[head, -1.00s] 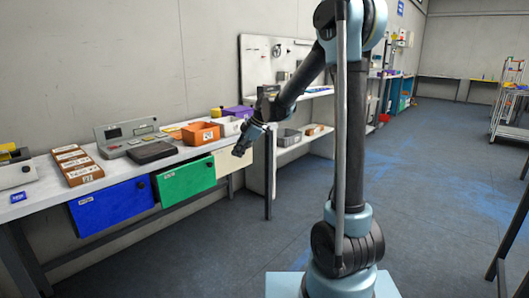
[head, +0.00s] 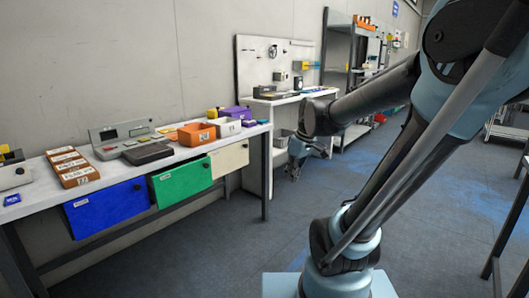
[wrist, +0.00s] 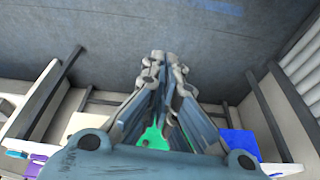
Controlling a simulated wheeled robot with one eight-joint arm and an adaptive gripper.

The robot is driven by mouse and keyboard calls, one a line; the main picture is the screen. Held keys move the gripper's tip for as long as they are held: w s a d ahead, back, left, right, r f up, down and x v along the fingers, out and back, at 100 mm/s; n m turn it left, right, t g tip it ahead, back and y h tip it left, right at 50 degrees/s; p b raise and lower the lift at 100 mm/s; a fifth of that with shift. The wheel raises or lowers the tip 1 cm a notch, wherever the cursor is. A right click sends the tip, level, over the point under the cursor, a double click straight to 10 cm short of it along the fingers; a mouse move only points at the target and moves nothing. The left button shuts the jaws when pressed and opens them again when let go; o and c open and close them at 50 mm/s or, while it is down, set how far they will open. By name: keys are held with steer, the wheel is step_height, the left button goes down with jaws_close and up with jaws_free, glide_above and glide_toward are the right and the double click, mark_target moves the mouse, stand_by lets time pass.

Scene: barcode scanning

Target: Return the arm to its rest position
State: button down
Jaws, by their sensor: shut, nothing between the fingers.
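My arm leans to the right in the head view, with its elbow high at the top right and its forearm reaching back left. My gripper (head: 296,172) hangs from the forearm's end, pointing down, to the right of the white workbench (head: 262,130). In the wrist view my gripper (wrist: 166,54) has its fingertips together, with nothing held between them. The grey floor lies beyond the fingertips.
The bench carries an orange bin (head: 197,133), a brown box rack (head: 75,167) and a grey device (head: 120,136). Blue (head: 108,208) and green (head: 182,186) drawers hang below. A second bench with a pegboard (head: 262,55) stands behind. Floor right of the bench is open.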

steer(key=s+d+f+m+h, duration=0.1)
steer(key=s+d+f+m, duration=0.3)
steer(key=s, duration=0.3)
steer(key=s+d+f+m+h, duration=0.1)
steer(key=s+d+f+m, duration=0.3)
steer(key=s, duration=0.3)
steer(key=shift+d+f+m+h, duration=0.3)
steer(key=shift+d+m, duration=0.1)
steer(key=shift+d, duration=0.25)
